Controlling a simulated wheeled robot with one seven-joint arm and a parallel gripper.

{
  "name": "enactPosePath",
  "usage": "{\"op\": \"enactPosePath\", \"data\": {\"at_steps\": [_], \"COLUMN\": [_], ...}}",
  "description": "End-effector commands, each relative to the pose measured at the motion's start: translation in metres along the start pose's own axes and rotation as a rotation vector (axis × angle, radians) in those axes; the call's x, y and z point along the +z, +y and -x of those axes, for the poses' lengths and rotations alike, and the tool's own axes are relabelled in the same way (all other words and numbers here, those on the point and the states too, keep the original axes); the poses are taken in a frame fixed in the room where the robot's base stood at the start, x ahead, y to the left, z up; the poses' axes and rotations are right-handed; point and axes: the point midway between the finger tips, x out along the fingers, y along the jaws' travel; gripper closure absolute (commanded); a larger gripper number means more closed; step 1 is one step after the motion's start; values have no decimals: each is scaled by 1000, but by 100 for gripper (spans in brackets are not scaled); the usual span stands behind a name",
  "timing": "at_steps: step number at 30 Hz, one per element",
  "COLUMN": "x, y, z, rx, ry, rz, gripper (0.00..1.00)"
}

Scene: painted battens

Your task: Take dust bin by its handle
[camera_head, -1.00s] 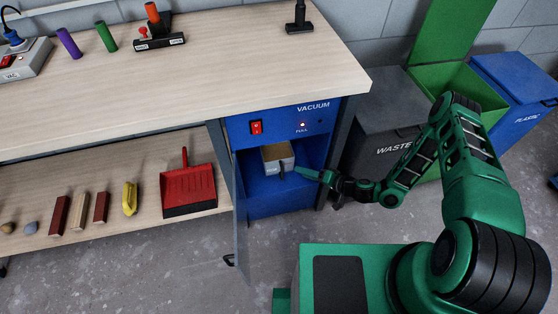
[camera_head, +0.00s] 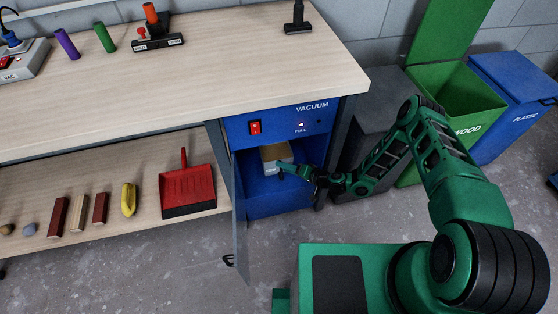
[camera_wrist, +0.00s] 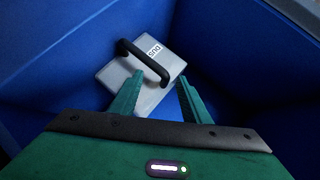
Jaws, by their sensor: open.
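My gripper (camera_head: 283,170) reaches into the cabinet from the right, in front of the bin. In the wrist view, my gripper (camera_wrist: 160,92) is open and empty, its two green fingers below the handle in the picture. The handle is not between the fingertips. Whether the fingers touch the bin I cannot tell.
The cabinet door (camera_head: 240,220) hangs open on the left, and blue walls close in around the bin. The workbench top (camera_head: 200,75) is above. A red dustpan (camera_head: 188,187) lies on the lower shelf. The green wood bin (camera_head: 462,100) stands at right.

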Motion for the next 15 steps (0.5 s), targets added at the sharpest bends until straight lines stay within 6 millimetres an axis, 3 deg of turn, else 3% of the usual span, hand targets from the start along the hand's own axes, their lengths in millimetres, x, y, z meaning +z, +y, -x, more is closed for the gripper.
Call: {"op": "enactPosePath", "data": {"at_steps": [6,11,15], "x": [0,0,0], "y": [0,0,1], "z": [0,0,0], "rx": [0,1,3], "ry": [0,0,0], "rz": [0,1,1], "gripper": [59,98,100]}}
